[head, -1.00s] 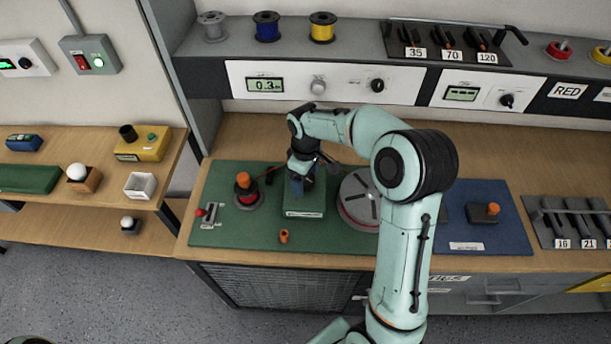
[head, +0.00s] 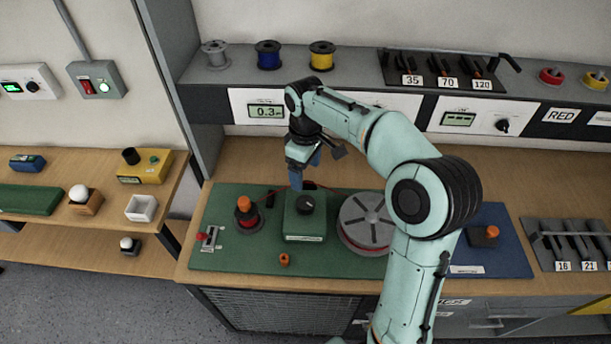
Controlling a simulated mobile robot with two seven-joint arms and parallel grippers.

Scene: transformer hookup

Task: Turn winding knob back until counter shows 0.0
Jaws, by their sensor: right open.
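The counter (head: 266,111) on the white wall panel reads about 0.3. A green box (head: 304,230) on the green mat (head: 215,258) bears a black knob (head: 306,203) on its top, now in plain view. I cannot tell whether this is the winding knob. The panel's knobs to the right of the counter are hidden behind my right arm. My right gripper (head: 305,172) is open, with blue fingers. It hangs above and behind the green box, apart from its knob. My left gripper is not in view.
A grey spoked reel (head: 365,222) stands right of the green box. A post with an orange top (head: 247,213) stands to its left. A small orange piece (head: 285,260) lies in front. Wire spools (head: 268,54) line the shelf above. The bench behind the mat is partly clear.

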